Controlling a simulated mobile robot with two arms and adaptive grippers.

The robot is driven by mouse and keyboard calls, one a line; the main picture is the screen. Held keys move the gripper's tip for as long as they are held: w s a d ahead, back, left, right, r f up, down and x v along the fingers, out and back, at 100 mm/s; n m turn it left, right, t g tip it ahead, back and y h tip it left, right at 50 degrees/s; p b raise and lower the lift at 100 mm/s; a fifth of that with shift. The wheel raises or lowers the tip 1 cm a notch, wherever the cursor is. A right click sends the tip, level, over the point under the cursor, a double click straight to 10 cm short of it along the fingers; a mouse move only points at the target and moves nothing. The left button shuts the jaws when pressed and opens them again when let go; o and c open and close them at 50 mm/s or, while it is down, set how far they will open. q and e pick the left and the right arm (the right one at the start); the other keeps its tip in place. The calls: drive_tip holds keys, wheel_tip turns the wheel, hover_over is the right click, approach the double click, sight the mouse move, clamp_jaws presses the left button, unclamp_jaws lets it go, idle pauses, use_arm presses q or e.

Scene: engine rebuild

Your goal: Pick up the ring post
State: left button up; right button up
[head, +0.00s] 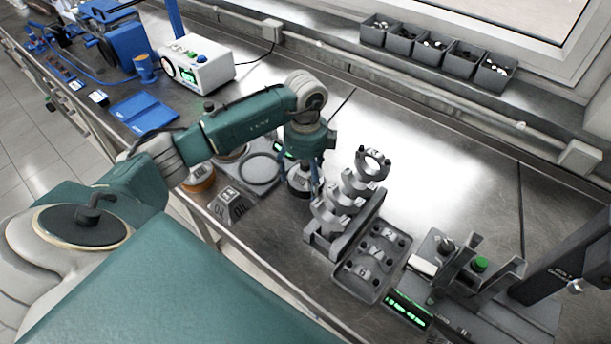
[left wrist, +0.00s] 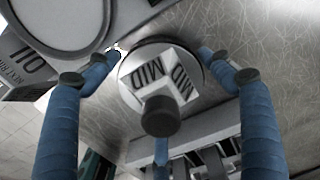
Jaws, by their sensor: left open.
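A small post marked MID (left wrist: 158,78) shows in the left wrist view. It has pale lettered faces, a dark round knob on top and a round base; I take it for the ring post. In the head view the post (head: 301,187) stands on the bench, partly hidden by the hand. My left gripper (head: 304,180) is directly over it, pointing down. Its blue fingers are spread around the post in the left wrist view (left wrist: 165,88), with gaps on both sides, and hold nothing. My right gripper is not in view.
A grey block marked OIL (head: 232,205) and a dark ring (head: 258,169) lie left of the hand. A rack with crescent-shaped parts (head: 345,215) and a numbered tray (head: 383,255) stand close on the right. Bins (head: 437,50) line the back. The bench behind the rack is clear.

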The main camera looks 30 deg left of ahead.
use_arm(q)
drive_tip(key=c, duration=1.1)
drive_tip(key=shift+w, duration=0.1)
